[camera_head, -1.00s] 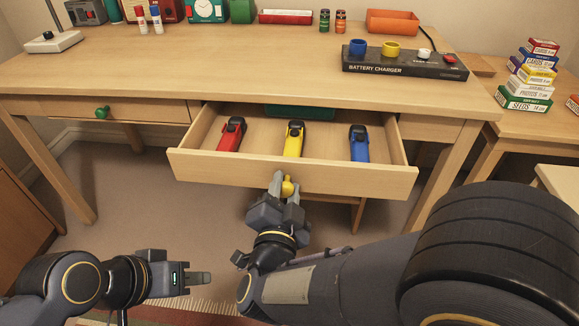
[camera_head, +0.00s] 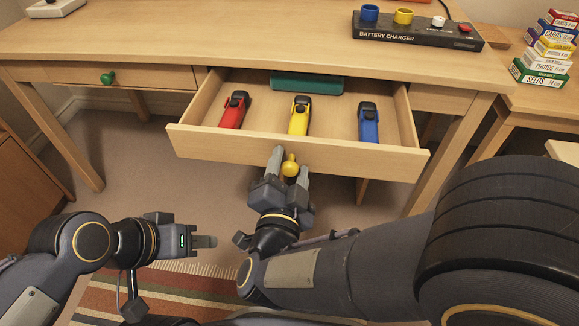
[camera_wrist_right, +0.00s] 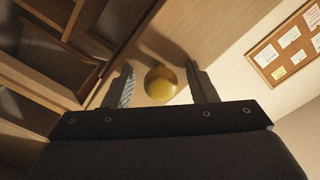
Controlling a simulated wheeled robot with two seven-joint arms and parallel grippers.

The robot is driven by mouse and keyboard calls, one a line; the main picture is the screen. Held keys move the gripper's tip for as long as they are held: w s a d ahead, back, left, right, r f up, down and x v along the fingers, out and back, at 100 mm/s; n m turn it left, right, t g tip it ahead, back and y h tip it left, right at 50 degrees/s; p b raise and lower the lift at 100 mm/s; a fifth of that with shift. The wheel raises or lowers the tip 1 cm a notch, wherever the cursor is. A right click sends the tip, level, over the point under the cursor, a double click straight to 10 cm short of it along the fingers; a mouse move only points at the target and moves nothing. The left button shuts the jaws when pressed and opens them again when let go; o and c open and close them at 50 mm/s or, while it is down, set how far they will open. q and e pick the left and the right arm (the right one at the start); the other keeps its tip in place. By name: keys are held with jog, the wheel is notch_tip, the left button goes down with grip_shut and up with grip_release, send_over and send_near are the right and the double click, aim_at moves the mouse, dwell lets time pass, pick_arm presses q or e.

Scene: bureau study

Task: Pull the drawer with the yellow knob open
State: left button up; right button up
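The drawer (camera_head: 297,149) with the yellow knob (camera_head: 290,167) stands pulled well out of the desk. A red (camera_head: 233,110), a yellow (camera_head: 300,115) and a blue (camera_head: 369,124) handheld item lie inside it, with a green case (camera_head: 307,82) at the back. My right gripper (camera_head: 290,172) is at the knob, its fingers spread on either side. In the right wrist view the knob (camera_wrist_right: 161,84) sits between the finger tips with a gap on both sides.
A shut drawer with a green knob (camera_head: 108,78) is to the left. Stacked small boxes (camera_head: 545,52) stand on a side table at the right. Floor below the drawer is clear.

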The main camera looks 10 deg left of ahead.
jog(key=s+p, duration=0.1)
jog(key=s, duration=0.5)
jog(key=shift+s+p, duration=0.35)
jog(key=shift+s, duration=0.55)
